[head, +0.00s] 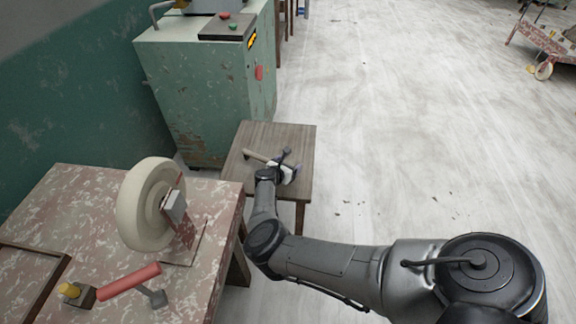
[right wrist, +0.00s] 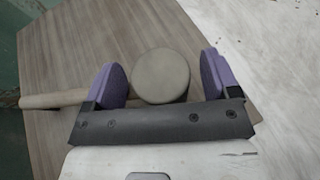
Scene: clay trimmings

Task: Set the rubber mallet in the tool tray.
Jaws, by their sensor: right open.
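The rubber mallet lies on a small wooden table (head: 285,133). Its pale handle (head: 254,156) points left in the head view, and my right gripper partly hides its head. In the right wrist view, its round tan head (right wrist: 161,76) sits between the two purple finger pads, with the handle passing left behind one pad. My right gripper (head: 286,167) is open around the head; contact with the pads is unclear. A wooden-rimmed tray (head: 63,267), apparently the tool tray, is cut off at the left edge of the head view. My left gripper is out of view.
A worn red-and-white bench (head: 85,185) carries a pale grinding wheel (head: 143,205), a red-handled tool (head: 130,281) and a yellow-topped block (head: 72,292). A green cabinet (head: 195,90) stands behind the small table. The floor to the right is open.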

